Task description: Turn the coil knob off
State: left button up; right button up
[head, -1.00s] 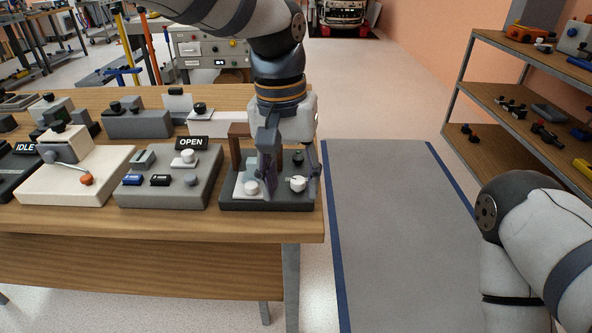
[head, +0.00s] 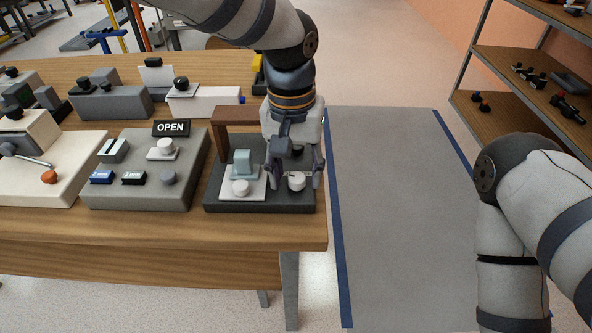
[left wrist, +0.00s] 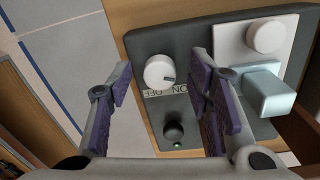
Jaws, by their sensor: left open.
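The dark control box (head: 225,200) sits at the table's right front corner. Its right white knob (head: 296,181) shows in the left wrist view (left wrist: 160,72) beside a small label reading OFF and ON upside down. The knob's dark mark points right in that view, toward the ON side. My left gripper (head: 297,178) is open, its fingers to either side of this knob. In the left wrist view the purple-padded fingertips (left wrist: 163,75) are apart from the knob. A second white knob (head: 240,188) and a pale teal block (head: 243,164) stand on a white plate. My right gripper is out of view.
A brown bracket (head: 233,115) stands behind the teal block. A black knob (left wrist: 173,131) is near the OFF/ON label. A grey box with an OPEN sign (head: 171,128) stands to the left. The grey floor mat (head: 400,220) is clear.

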pick_arm(q)
jog(key=shift+f, duration=0.1)
grip_shut()
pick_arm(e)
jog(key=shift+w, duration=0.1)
pick_arm(q)
jog(key=m, duration=0.3)
jog(key=shift+p, duration=0.35)
jog(key=m, duration=0.2)
jog(key=shift+w+m, duration=0.1)
jog(key=shift+m, duration=0.3)
jog(key=m, duration=0.3)
jog(key=shift+m, duration=2.5)
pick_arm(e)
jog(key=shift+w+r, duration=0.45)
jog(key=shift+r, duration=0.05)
